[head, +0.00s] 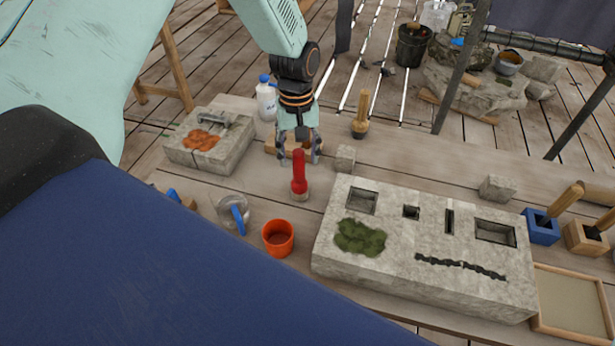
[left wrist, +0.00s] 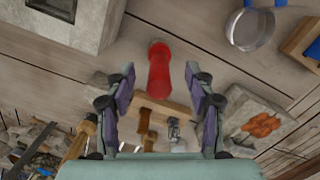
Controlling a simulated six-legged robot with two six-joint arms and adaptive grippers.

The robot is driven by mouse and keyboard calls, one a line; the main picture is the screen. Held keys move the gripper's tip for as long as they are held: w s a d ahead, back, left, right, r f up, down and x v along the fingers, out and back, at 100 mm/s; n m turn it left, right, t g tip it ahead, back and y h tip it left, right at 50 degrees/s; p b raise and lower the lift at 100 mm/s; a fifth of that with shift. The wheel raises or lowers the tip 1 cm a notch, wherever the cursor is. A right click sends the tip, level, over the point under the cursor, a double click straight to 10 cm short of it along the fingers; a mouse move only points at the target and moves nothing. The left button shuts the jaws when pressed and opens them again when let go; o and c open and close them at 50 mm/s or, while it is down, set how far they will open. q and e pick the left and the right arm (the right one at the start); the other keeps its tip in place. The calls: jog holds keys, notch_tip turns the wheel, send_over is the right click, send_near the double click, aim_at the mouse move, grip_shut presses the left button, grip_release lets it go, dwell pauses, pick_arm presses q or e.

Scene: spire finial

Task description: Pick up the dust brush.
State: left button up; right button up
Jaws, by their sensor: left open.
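An upright wooden-handled brush (head: 361,113) with a dark collar stands on the table behind the stone block, and it looks like the dust brush. In the left wrist view, a wooden handle (left wrist: 86,132) at lower left may be the same brush, partly hidden by the finger. My left gripper (head: 300,152) is open and points down, to the left of the brush and apart from it. Its two fingers (left wrist: 160,90) show with nothing gripped between them. A red upright tool or bottle (head: 299,175) stands just in front of it and also shows in the wrist view (left wrist: 159,72). My right gripper is not in view.
A wooden rack (head: 284,148) lies under the left gripper. A small stone cube (head: 345,158) and the large slotted stone block (head: 420,290) are to the right. A white bottle (head: 266,100) stands behind.

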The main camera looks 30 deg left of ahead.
aim_at(300, 171)
pick_arm(q)
jog(key=shift+w+d+r+y, duration=0.2)
jog(key=shift+w+y, duration=0.1)
jog(key=shift+w, duration=0.4)
jog(key=shift+w+a+t, duration=0.1)
jog(key=shift+w+t, duration=0.1)
jog(key=shift+t, duration=0.1)
jog(key=shift+a+f+n, duration=0.15)
jog(key=shift+a+n, duration=0.15)
jog(key=shift+a, duration=0.1)
jog(key=shift+a+f, duration=0.15)
jog(key=shift+f, duration=0.15)
jog(key=f, duration=0.7)
jog(key=shift+s+a+f+p, duration=0.1)
jog(key=shift+s+p, duration=0.1)
jog(key=shift+p, duration=0.15)
jog(key=shift+d, duration=0.2)
jog(key=shift+c, duration=1)
jog(key=shift+a, duration=0.2)
jog(key=c, duration=0.6)
jog(key=shift+d, duration=0.2)
grip_shut()
